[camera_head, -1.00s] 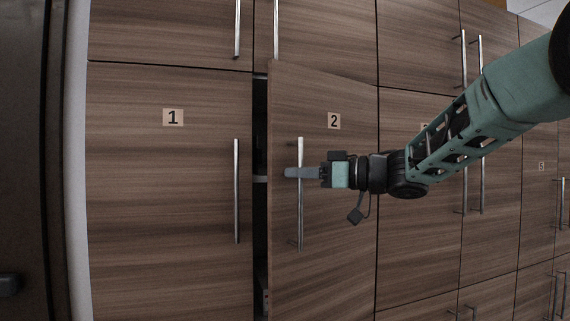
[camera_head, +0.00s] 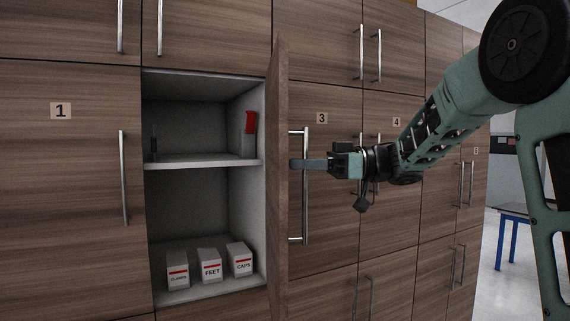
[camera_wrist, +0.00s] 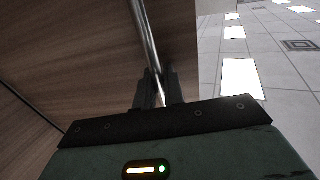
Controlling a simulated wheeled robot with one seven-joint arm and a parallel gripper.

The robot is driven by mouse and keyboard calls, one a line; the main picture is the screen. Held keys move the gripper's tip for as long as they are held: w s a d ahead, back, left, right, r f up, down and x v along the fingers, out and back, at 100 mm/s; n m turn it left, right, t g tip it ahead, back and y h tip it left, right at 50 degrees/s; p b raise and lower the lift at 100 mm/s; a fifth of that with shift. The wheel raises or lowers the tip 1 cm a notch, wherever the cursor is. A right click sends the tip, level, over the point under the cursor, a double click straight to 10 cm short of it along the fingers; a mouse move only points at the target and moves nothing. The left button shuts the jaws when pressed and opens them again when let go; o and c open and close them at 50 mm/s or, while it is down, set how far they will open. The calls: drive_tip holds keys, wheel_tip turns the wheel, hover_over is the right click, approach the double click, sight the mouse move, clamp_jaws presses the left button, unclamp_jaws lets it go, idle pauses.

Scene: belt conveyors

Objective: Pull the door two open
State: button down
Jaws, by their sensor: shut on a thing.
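Door two (camera_head: 278,190) is a brown wood-grain door swung wide out from the cabinet, seen nearly edge-on in the head view. Its number label is hidden from this angle. Its vertical metal handle (camera_head: 305,215) stands on the right side of the door. My gripper (camera_head: 300,164) is shut on this handle a little above its middle. In the wrist view the handle (camera_wrist: 143,35) runs down between the two fingers of my gripper (camera_wrist: 158,90), with the door face (camera_wrist: 80,50) to the left.
The opened compartment has a shelf (camera_head: 200,162), a red-and-grey item (camera_head: 249,133) on it, and white boxes labelled FEET (camera_head: 209,266) and CAPS (camera_head: 240,259) below. Doors one (camera_head: 70,200) and three (camera_head: 335,200) are closed. A blue-legged table (camera_head: 512,212) and open floor are at right.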

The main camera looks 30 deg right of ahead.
drive_tip(key=d+n+g+y+p, duration=0.1)
drive_tip(key=d+n+g+p, duration=0.2)
drive_tip(key=d, duration=1)
drive_tip(key=shift+d+g+p, duration=0.3)
drive_tip(key=shift+d+g, duration=0.05)
drive_tip(key=shift+g, duration=0.55)
drive_tip(key=shift+w, duration=0.1)
drive_tip(key=c, duration=1.6)
unclamp_jaws()
drive_tip(key=shift+c, duration=0.2)
drive_tip(key=s+d+b, duration=0.2)
drive_tip(key=d, duration=1.5)
drive_tip(key=shift+s+d+b, duration=0.15)
drive_tip(key=shift+s+b, duration=0.15)
drive_tip(key=shift+b, duration=0.05)
